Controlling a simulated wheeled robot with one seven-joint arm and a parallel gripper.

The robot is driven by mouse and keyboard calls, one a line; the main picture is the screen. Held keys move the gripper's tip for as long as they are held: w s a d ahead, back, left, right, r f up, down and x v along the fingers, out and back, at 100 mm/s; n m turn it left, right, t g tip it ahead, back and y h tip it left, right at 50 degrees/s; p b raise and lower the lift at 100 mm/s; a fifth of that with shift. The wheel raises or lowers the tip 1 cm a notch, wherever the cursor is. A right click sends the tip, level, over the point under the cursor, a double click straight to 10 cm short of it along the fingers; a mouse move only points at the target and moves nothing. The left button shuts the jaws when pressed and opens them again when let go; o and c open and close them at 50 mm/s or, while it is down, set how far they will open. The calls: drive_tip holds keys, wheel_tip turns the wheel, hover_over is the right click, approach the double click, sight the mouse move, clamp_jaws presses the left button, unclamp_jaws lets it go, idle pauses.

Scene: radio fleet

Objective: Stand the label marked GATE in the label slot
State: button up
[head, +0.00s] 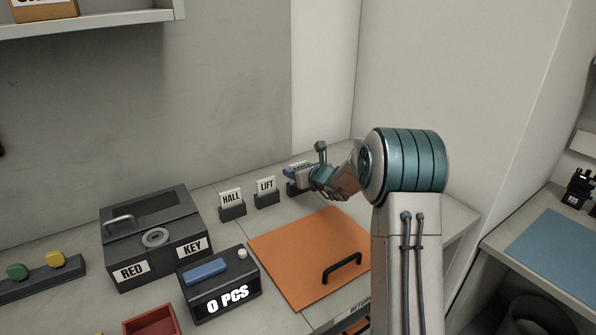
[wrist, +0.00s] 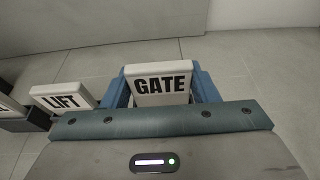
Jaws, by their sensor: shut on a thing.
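The white label marked GATE (wrist: 161,85) sits between the blue fingers of my gripper (wrist: 162,96) in the wrist view, its lettering upright and readable. My gripper (head: 299,172) is shut on it at the back of the counter. In the head view a dark label slot (head: 292,189) shows partly, right under the gripper and to the right of the LIFT label (head: 266,185). The fingers hide most of the GATE label and slot there. I cannot tell whether the label's foot is inside the slot or just above it. The LIFT label also shows in the wrist view (wrist: 63,98).
The HALL label (head: 231,197) stands in its own holder left of LIFT. In front lies an orange panel (head: 300,255) with a black handle. A dark box marked RED and KEY (head: 155,238) and a counter reading 0 PCS (head: 220,285) stand to the left. The wall is close behind.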

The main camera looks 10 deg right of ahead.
drive_tip(key=shift+f+b, duration=0.8)
drive_tip(key=shift+b, duration=0.05)
drive_tip(key=o, duration=1)
drive_tip(key=shift+o, duration=0.2)
drive_tip(key=b+v, duration=0.1)
drive_tip(key=v, duration=1.3)
drive_tip(key=shift+w+r, duration=0.1)
drive_tip(key=shift+w, duration=0.05)
